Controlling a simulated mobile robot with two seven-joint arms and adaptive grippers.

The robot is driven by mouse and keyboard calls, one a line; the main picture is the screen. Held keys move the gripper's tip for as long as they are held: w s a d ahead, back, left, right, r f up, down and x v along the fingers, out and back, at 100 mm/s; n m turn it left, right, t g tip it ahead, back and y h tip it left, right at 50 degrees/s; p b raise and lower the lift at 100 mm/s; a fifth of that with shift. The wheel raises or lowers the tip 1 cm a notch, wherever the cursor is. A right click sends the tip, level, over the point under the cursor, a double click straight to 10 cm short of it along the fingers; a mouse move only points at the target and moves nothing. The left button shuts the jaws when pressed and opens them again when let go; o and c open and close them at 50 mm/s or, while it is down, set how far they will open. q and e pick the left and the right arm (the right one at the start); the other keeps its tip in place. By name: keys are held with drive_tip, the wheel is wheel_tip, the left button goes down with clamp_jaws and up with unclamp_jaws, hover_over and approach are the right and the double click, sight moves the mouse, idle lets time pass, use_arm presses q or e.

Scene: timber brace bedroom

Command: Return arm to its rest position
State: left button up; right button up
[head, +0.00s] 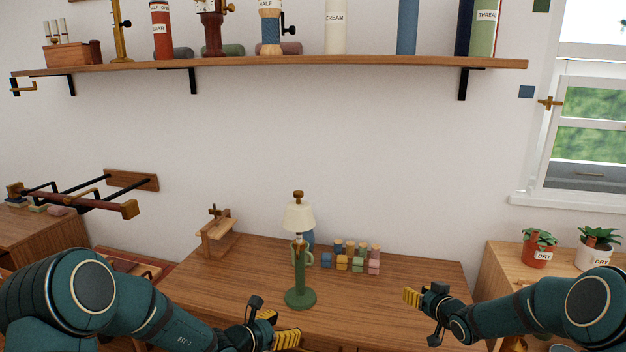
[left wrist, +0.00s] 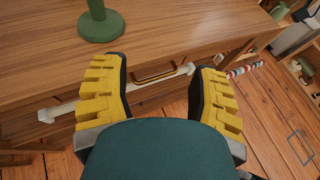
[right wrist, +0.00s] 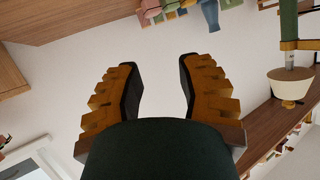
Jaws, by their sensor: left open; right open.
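My left gripper (head: 275,332) is open and empty at the front edge of the wooden table, low in the head view. In the left wrist view its yellow ridged fingers (left wrist: 160,95) stand wide apart, with the table's front and a handle beyond them. My right gripper (head: 424,316) is open and empty above the table's right part, pointing left. In the right wrist view its fingers (right wrist: 158,95) stand apart with only white wall between them. Both arms reach in from the lower corners of the head view.
A green lamp (head: 300,292) with a cream shade stands on the table (head: 375,300) between the grippers. Small coloured blocks (head: 357,263) and a wooden stand (head: 217,236) sit behind it. Potted plants (head: 538,250) stand at right. A long shelf (head: 300,63) hangs above; a rack (head: 80,195) juts out left.

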drive_tip(key=s+a+f+m+g, duration=0.2)
drive_tip(key=s+a+f+g, duration=0.3)
drive_tip(key=s+a+f, duration=0.7)
use_arm(q)
drive_tip(key=s+a+f+m+g+y, duration=0.1)
drive_tip(key=s+f+m+g, duration=0.1)
drive_tip(key=s+f+m, duration=0.3)
drive_tip(key=s+f+m+g+y, duration=0.2)
drive_tip(key=s+f+m, duration=0.3)
drive_tip(key=s+m, duration=0.7)
drive_tip(key=s+a+f+m+g+y, duration=0.1)
drive_tip(key=s+f+m+g, duration=0.3)
drive_tip(key=s+m, duration=0.5)
wheel_tip(320, 180, down, 2)
drive_tip(key=shift+s+a+y, duration=0.35)
drive_tip(key=shift+s+y, duration=0.35)
drive_tip(key=shift+s, duration=0.55)
use_arm(e)
drive_tip(key=s+a+f+g, duration=0.2)
drive_tip(key=s, duration=0.6)
drive_tip(key=s+a+f+g, duration=0.2)
drive_tip(key=s, duration=0.7)
drive_tip(key=s+a+f+g, duration=0.2)
drive_tip(key=s, duration=0.6)
drive_tip(key=shift+s+a+f+m, duration=0.15)
drive_tip(key=shift+a+m, duration=0.05)
drive_tip(key=shift+m, duration=0.1)
